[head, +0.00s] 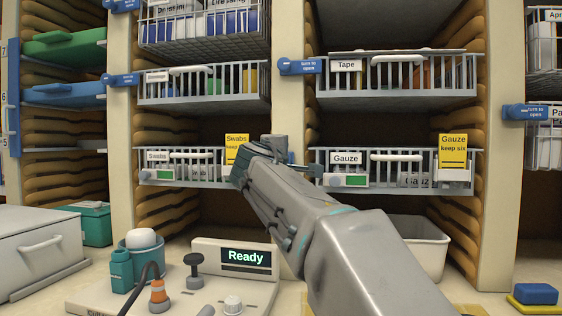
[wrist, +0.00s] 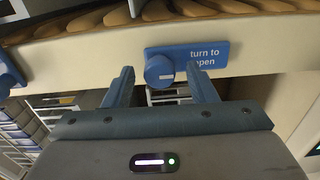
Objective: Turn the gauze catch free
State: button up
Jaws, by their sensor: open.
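The gauze basket, labelled "Gauze" (head: 346,158), sits in the right bay at middle height in the head view. Its blue catch, on the post to its left, is mostly hidden there behind my gripper (head: 280,149). In the wrist view the catch is a blue plate (wrist: 216,50) reading "turn to open" with a round blue knob (wrist: 158,69). The knob carries a short white mark, nearly level in the picture. My gripper (wrist: 160,72) is open, with one finger on each side of the knob in this view. Whether the fingers touch it cannot be told.
The "Tape" basket (head: 400,75) hangs above, with its own blue catch (head: 301,66). The "Swabs" basket (head: 190,168) is left of the post. A yellow "keep six" card (head: 453,150) hangs on the gauze basket. A console reading "Ready" (head: 238,257) stands below.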

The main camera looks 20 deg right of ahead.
jog(key=v, duration=1.3)
jog(key=shift+s+a, duration=0.2)
jog(key=s+d+f+m+g+y+p, duration=0.3)
jog(key=s+f+m+g+p, duration=0.3)
jog(key=f+p, duration=0.6)
jog(key=s+a+f+m+g+y+p, duration=0.1)
jog(key=s+f+m+g+y+p, duration=0.2)
jog(key=s+p, duration=0.3)
jog(key=s+a+f+m+g+y+p, duration=0.2)
jog(key=s+f+m+g+p, duration=0.1)
jog(key=s+p, duration=0.4)
jog(key=shift+s+a+f+g+y, duration=0.3)
jog(key=shift+f+g+y, duration=0.15)
jog(key=shift+f, duration=0.45)
